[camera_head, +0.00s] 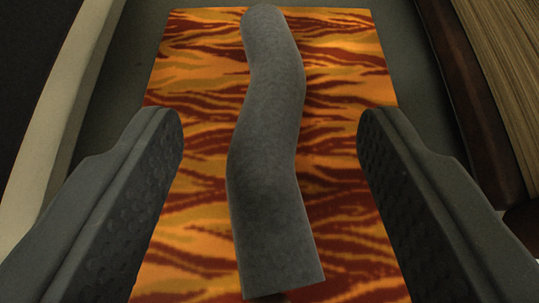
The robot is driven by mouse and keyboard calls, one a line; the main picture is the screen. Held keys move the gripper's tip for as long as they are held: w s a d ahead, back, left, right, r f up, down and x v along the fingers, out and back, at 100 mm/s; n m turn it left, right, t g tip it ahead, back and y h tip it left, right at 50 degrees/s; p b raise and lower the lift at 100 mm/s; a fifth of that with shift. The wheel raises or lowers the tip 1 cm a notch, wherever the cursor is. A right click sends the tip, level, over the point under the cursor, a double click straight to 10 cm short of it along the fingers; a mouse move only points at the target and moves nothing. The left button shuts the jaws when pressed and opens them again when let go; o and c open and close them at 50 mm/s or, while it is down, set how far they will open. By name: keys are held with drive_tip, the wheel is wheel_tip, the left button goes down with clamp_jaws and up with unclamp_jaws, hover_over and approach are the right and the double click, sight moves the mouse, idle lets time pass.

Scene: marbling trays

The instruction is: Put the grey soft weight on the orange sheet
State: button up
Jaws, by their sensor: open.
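The grey soft weight (268,150) is a long, slightly bent grey strip in the middle of the view. It lies over the orange sheet (345,65), which has dark red wavy streaks, and appears to rest on it. My gripper (270,135) is open, with one finger on each side of the weight and a clear gap between each finger and the weight. The fingers hide parts of the sheet's left and right edges. The near end of the sheet runs out of the view.
A pale rim (62,110) runs along the left side. A dark brown edge (475,95) with a wood-grained surface (510,50) lies on the right. A dark grey floor strip (405,50) shows beside the sheet.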

drive_tip(key=v, duration=0.7)
drive_tip(key=shift+s+r, duration=0.2)
drive_tip(key=shift+s, duration=0.1)
